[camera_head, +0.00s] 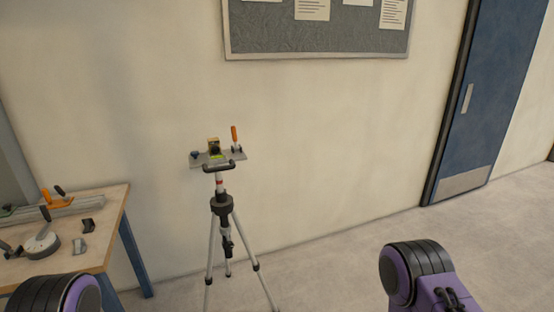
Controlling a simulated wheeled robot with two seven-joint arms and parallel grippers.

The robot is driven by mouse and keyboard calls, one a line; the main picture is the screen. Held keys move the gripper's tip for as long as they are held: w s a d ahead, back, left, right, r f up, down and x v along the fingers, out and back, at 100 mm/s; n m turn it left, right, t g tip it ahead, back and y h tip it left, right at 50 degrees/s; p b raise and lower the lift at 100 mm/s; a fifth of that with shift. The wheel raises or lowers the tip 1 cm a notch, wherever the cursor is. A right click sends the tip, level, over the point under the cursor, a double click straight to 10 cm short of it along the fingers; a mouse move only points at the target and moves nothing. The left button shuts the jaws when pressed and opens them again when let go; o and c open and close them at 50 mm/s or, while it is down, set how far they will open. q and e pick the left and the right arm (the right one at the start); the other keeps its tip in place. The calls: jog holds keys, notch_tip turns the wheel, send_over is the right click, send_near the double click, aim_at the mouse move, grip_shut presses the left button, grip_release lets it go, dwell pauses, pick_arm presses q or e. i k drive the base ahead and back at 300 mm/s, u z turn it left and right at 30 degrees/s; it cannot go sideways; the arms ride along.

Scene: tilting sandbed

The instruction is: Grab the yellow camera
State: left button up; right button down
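A small yellow camera (214,146) with a dark front sits on the flat grey plate (236,157) at the top of a tripod (222,205). An upright orange-handled tool (234,137) stands on the same plate, just right of the camera. The tripod stands on the floor in front of the wall. Purple and black parts of my two arms show at the bottom left and bottom right edges. Neither of my grippers is in view, and nothing of mine touches the camera.
A wooden-topped table (104,205) with several tools stands at the left, near the tripod. A notice board (300,40) hangs on the wall, and a blue door (485,90) is at the right. The floor (340,250) right of the tripod is clear.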

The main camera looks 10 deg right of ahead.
aim_at(214, 143)
jog(key=u, duration=1.75)
jog(key=k, duration=0.1)
jog(key=z, duration=2.9)
jog(key=i, duration=1.05)
jog(key=u, duration=0.8)
jog(key=i, duration=0.65)
jog(key=u, duration=0.7)
